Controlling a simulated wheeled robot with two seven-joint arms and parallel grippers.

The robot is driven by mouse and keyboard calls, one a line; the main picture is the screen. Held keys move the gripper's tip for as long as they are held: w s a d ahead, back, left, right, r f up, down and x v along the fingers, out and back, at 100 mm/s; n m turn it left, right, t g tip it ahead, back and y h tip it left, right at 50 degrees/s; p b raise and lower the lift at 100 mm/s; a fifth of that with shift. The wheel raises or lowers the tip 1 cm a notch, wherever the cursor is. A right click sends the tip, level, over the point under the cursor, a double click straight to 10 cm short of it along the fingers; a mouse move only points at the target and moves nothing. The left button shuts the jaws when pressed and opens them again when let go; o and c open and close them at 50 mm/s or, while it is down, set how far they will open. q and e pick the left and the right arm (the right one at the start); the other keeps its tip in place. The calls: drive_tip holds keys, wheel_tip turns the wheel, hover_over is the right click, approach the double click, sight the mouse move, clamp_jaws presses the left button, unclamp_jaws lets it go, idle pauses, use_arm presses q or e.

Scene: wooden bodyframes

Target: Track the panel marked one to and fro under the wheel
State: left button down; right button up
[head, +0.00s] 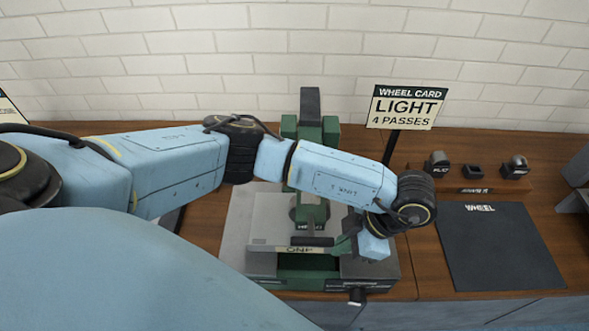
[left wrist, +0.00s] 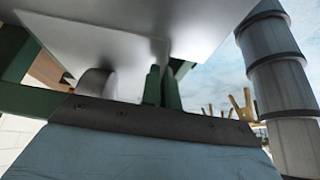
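The panel marked one (head: 265,215) is a flat grey sheet with an "ONE" label at its front edge. It lies in the green wheel machine (head: 331,130), under the dark wheel (head: 309,212). My left gripper (head: 338,243) is at the panel's front right, beside the label and a dark bar. My right gripper is not in view.
A sign (head: 405,106) reads "WHEEL CARD, LIGHT, 4 PASSES". Small wheels stand on a wooden rack (head: 485,186) at the right. A dark mat (head: 499,246) marked "WHEEL" lies empty in front of it. A white brick wall (head: 270,45) closes the back.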

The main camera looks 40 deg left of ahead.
use_arm(q)
drive_tip(key=shift+w+d+b, duration=0.55)
drive_tip(key=shift+d+b, duration=0.15)
drive_tip(key=shift+d, duration=0.1)
drive_tip(key=shift+w+d+b, duration=0.5)
drive_tip(key=shift+d+b, duration=0.15)
drive_tip(key=shift+d, duration=0.15)
drive_tip(key=shift+w+d+b, duration=0.55)
drive_tip(key=shift+d+b, duration=0.15)
drive_tip(key=shift+d, duration=0.1)
drive_tip(key=shift+a, duration=0.1)
drive_tip(key=shift+s+a+r+p, duration=0.1)
drive_tip(key=shift+s+a+p, duration=0.5)
drive_tip(key=shift+a+p, duration=0.25)
drive_tip(key=shift+s+a+p, duration=0.45)
drive_tip(key=shift+s+a, duration=0.2)
drive_tip(key=shift+a, duration=0.3)
drive_tip(key=shift+s+a+p, duration=0.45)
drive_tip(key=shift+s+a, duration=0.2)
drive_tip(key=shift+a, duration=0.3)
drive_tip(key=shift+w+d+b, duration=0.65)
drive_tip(key=shift+d+b, duration=0.2)
drive_tip(key=shift+d, duration=0.1)
drive_tip(key=shift+w+d+b, duration=0.6)
drive_tip(key=shift+d+b, duration=0.2)
drive_tip(key=shift+d, duration=0.15)
drive_tip(key=shift+w+d+b, duration=0.65)
drive_tip(key=shift+d+b, duration=0.2)
drive_tip(key=shift+d, duration=0.1)
